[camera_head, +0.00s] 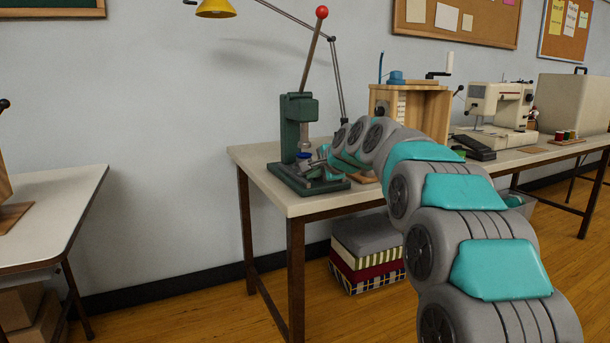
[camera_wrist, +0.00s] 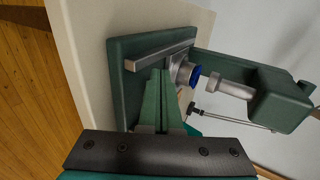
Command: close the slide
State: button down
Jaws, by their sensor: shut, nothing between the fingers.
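A green hand press (camera_head: 299,108) with a red-knobbed lever stands at the near left end of the workbench (camera_head: 262,158). In the wrist view its green base plate (camera_wrist: 122,75) carries a metal bar (camera_wrist: 160,50) and a round silver die (camera_wrist: 180,72) with a blue piece (camera_wrist: 195,77) at it. The silver plunger (camera_wrist: 230,88) points at the blue piece from the press head (camera_wrist: 282,100). My gripper (camera_wrist: 160,75) is shut and empty, its fingertips close beside the bar and die. Whether they touch is unclear. My arm partly hides the base in the head view.
A wooden cabinet (camera_head: 428,108), a sewing machine (camera_head: 498,104) and a beige case (camera_head: 572,104) stand farther along the bench. A lamp (camera_head: 216,8) reaches over the press. Boxes (camera_head: 368,240) lie beneath. Another table (camera_head: 60,210) stands left, with open floor between.

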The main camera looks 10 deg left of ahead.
jog(key=v, duration=0.9)
jog(key=s+d+f+n+g+h+p, duration=0.1)
jog(key=s+d+f, duration=0.5)
jog(key=s, duration=1.1)
jog(key=s+d+f+n+g+h+p, duration=0.1)
jog(key=s+d+f+n+g+h, duration=0.2)
jog(key=s+f, duration=0.9)
jog(key=s+d+f+n+g+h+p, duration=0.1)
jog(key=s+d+f+n+g, duration=0.6)
jog(key=s, duration=1.5)
jog(key=d+f+h, duration=0.1)
jog(key=d+f, duration=0.1)
jog(key=d, duration=0.2)
jog(key=shift+s+d+g+h, duration=0.25)
jog(key=shift+g+h, duration=0.15)
